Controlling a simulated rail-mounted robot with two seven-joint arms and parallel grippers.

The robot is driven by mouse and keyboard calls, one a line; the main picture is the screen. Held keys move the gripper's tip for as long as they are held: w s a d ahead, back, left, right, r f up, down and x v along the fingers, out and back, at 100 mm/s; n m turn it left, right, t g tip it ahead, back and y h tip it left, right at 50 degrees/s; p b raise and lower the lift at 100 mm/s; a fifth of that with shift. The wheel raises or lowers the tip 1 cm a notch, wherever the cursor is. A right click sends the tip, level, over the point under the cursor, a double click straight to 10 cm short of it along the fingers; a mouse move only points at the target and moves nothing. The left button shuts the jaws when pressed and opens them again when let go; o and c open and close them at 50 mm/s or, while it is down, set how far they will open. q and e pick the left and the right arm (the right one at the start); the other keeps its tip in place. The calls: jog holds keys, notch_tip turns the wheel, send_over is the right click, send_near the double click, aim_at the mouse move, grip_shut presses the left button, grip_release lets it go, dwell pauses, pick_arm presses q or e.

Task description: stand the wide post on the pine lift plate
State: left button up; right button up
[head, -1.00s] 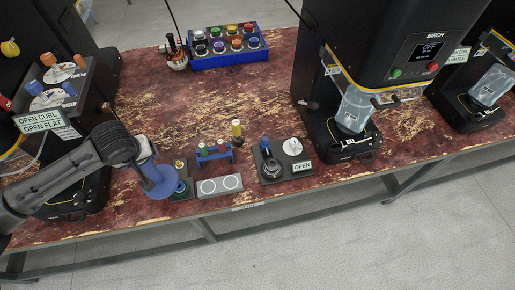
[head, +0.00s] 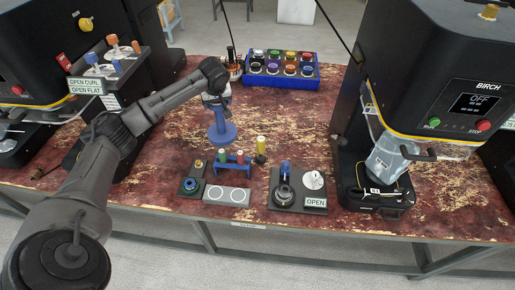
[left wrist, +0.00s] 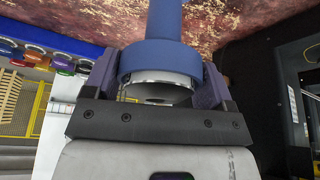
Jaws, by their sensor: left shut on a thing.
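My left gripper (head: 216,99) is shut on a blue post (head: 221,132), which I take for the wide post. In the head view the post hangs upright above the table, with a broad round disc at its lower end. In the left wrist view the blue post (left wrist: 165,50) sits between the two jaws (left wrist: 160,88), showing a wide collar and a metal end towards the camera. I cannot pick out the pine lift plate: no readable label says pine, and my left arm covers part of the left machine. My right gripper is not in view.
A machine labelled BIRCH (head: 465,100) holds a clear container (head: 388,158) at the right. A black fixture (head: 190,180), post rack (head: 230,163), grey two-ring block (head: 227,196), yellow-topped post (head: 261,150) and OPEN box (head: 298,190) stand near the front edge. A blue jar tray (head: 283,70) stands behind.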

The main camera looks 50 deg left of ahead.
aim_at(220, 121)
pick_arm(q)
jog(key=shift+a+f, duration=0.1)
jog(key=shift+f, duration=0.3)
notch_tip(220, 121, down, 4)
jog(key=shift+s+r+b, duration=0.1)
jog(key=shift+r+b, duration=0.15)
jog(key=shift+b, duration=0.3)
jog(key=shift+f+b, duration=0.65)
jog(key=shift+f, duration=2.1)
jog(key=shift+r, duration=0.1)
jog(key=o, duration=0.9)
jog(key=shift+f, duration=0.2)
jog(key=o, duration=0.3)
jog(key=shift+o, duration=0.2)
